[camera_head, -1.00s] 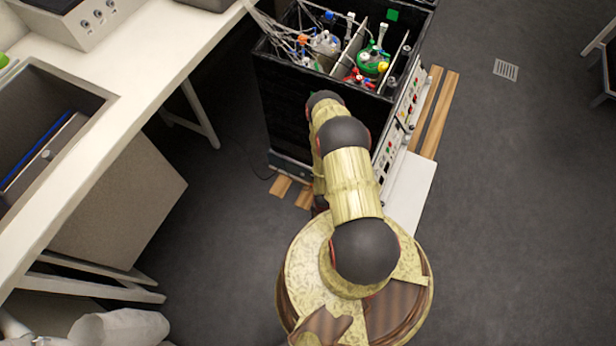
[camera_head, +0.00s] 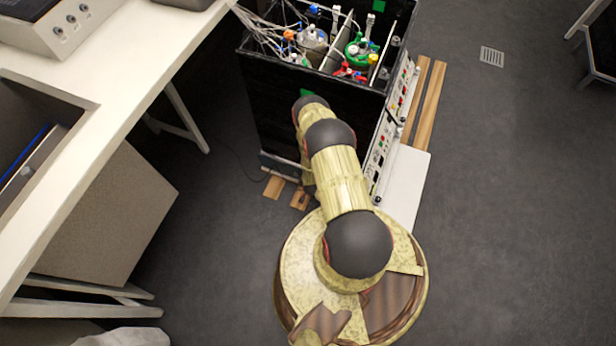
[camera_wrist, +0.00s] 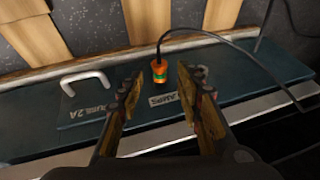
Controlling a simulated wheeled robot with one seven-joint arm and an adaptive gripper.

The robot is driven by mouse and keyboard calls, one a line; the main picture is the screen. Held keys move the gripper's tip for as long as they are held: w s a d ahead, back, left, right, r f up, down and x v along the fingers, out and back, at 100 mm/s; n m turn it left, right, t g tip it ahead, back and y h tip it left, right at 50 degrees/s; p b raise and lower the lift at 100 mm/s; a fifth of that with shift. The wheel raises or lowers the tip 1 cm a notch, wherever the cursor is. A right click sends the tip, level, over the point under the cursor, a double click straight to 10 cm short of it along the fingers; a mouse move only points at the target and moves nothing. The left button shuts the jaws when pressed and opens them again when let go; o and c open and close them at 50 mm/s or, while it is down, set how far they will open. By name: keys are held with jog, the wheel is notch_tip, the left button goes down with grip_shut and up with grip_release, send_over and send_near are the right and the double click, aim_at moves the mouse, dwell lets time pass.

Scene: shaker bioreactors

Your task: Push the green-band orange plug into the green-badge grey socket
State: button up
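The orange plug (camera_wrist: 159,73) with a green band shows in the wrist view, by a dark blue-green panel (camera_wrist: 95,109), with a black cable leaving its top. I cannot tell whether it is seated or loose. My gripper (camera_wrist: 158,88) is open, one finger on either side of the plug, with visible gaps. In the head view my gripper is hidden at the far end of my arm, low by the black cabinet (camera_head: 277,115). A green patch (camera_head: 306,93) shows on the cabinet's near face. I cannot make out a grey socket in either view.
A white handle (camera_wrist: 85,80) stands left of the plug on the panel. The cable (camera_wrist: 240,55) runs right. Wooden boards (camera_head: 426,100) lie beside the cabinet, which holds bioreactor vessels. A white bench (camera_head: 120,90) stands left. Open floor lies right.

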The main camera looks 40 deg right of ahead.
jog(key=shift+x, duration=0.9)
jog(key=shift+c, duration=1.2)
grip_shut()
jog(key=shift+s+a, duration=0.1)
jog(key=shift+a, duration=0.1)
jog(key=shift+s+a, duration=0.15)
jog(key=shift+a, duration=0.2)
jog(key=shift+s+a, duration=0.15)
jog(key=shift+a, duration=0.25)
jog(key=shift+s+a, duration=0.1)
jog(key=shift+a, duration=0.15)
jog(key=shift+a, duration=0.15)
